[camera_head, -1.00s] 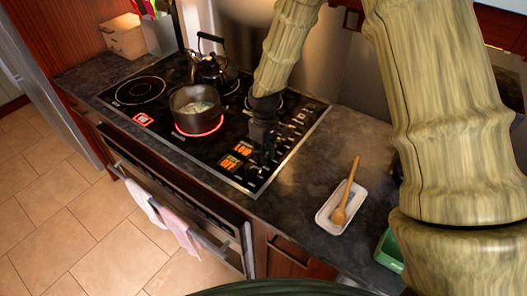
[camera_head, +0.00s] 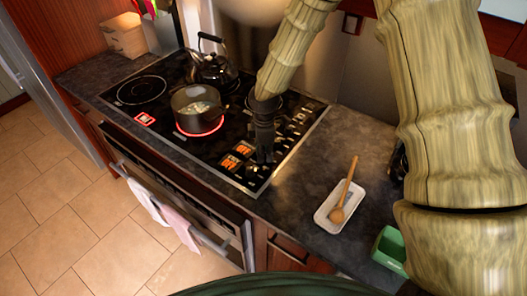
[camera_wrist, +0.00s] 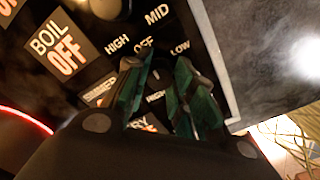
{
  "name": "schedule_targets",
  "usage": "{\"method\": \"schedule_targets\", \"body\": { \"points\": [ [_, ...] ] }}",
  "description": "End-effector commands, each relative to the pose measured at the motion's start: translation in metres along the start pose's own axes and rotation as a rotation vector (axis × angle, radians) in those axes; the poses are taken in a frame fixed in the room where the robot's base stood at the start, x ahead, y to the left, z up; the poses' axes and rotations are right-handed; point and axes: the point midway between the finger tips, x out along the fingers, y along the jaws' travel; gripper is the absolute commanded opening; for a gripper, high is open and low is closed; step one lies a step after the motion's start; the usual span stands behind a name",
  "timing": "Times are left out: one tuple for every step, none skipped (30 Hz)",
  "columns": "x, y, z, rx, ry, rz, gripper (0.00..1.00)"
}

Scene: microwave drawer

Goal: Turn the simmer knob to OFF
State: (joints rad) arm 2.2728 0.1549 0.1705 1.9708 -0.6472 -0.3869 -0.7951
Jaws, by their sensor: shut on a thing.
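My gripper (camera_head: 264,157) points down over the front right of the black cooktop (camera_head: 160,118), among the control knobs. In the wrist view its green-lined fingers (camera_wrist: 170,95) are nearly together, closed on a knob largely hidden between them. The partly covered SIMMER display (camera_wrist: 98,90) lies just left of the fingers, so this looks like the simmer knob. What that display reads is hidden. HIGH, OFF and LOW marks show around the fingertips. The neighbouring BOIL display (camera_wrist: 60,45) reads OFF in orange.
A pot (camera_head: 198,105) sits on a glowing red burner ring, left of my gripper. A black kettle (camera_head: 211,68) stands behind it. A wooden spoon (camera_head: 344,190) rests on a white tray (camera_head: 328,223) on the counter at right, near a green container (camera_head: 389,248).

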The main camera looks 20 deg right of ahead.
Motion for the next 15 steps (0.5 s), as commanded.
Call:
{"method": "schedule_targets", "body": {
  "points": [
    [-0.0018,0.0008,0.0008,-0.014,-0.001,0.001,0.01],
    [-0.0018,0.0009,0.0007,-0.023,-0.001,0.001,0.01],
    [-0.0017,0.0009,0.0007,-0.033,-0.001,0.001,0.01],
    [-0.0017,0.0009,0.0007,-0.040,-0.001,0.001,0.01],
    [-0.0016,0.0009,0.0006,-0.046,-0.001,0.001,0.01],
    [-0.0015,0.0009,0.0006,-0.052,-0.001,0.001,0.01],
    [-0.0015,0.0009,0.0006,-0.055,-0.001,0.001,0.01],
    [-0.0014,0.0009,0.0005,-0.058,-0.001,0.001,0.01],
    [-0.0014,0.0008,0.0005,-0.061,-0.001,0.001,0.01],
    [-0.0013,0.0008,0.0005,-0.062,-0.001,0.001,0.01],
    [-0.0013,0.0008,0.0004,-0.063,-0.001,0.001,0.01],
    [-0.0013,0.0008,0.0004,-0.064,-0.001,0.001,0.01],
    [-0.0012,0.0008,0.0004,-0.064,-0.001,0.001,0.01],
    [-0.0012,0.0008,0.0004,-0.065,-0.001,0.001,0.01],
    [-0.0012,0.0008,0.0004,-0.065,-0.001,0.001,0.01]
  ]
}}
